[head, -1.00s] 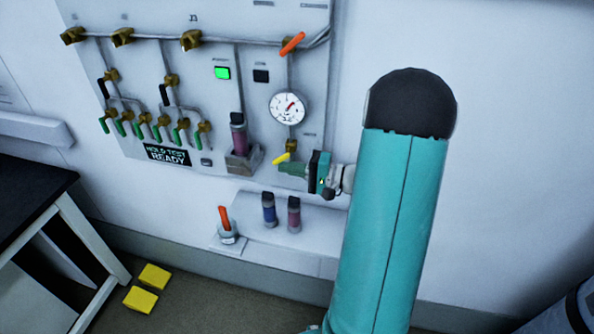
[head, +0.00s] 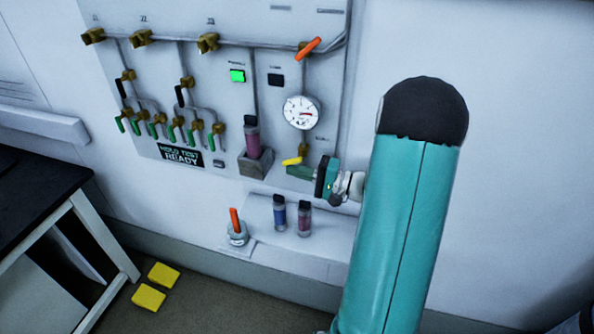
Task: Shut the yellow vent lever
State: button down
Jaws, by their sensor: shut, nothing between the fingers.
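The yellow vent lever (head: 291,161) is on the brass valve below the round gauge (head: 301,112). It points left and slightly down, close to horizontal. My gripper (head: 290,171) reaches in from the right with its green fingers shut and empty. The fingertips are just below the lever and overlap its lower edge in the picture. I cannot tell whether they touch it. My teal arm hides the wall to the right of the panel.
An orange lever (head: 308,47) is above the gauge. A purple cartridge (head: 252,137) stands in a grey holder left of the vent lever. Below, a shelf (head: 265,235) carries two cartridges and an orange-handled item (head: 236,228). A dark table (head: 35,195) is at left.

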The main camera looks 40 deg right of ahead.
jog(key=shift+f, duration=0.1)
dwell(0.8)
jog(key=s+d+f, duration=0.6)
jog(key=s+d, duration=0.1)
jog(key=s, duration=0.2)
jog(key=shift+f, duration=0.25)
dwell(0.5)
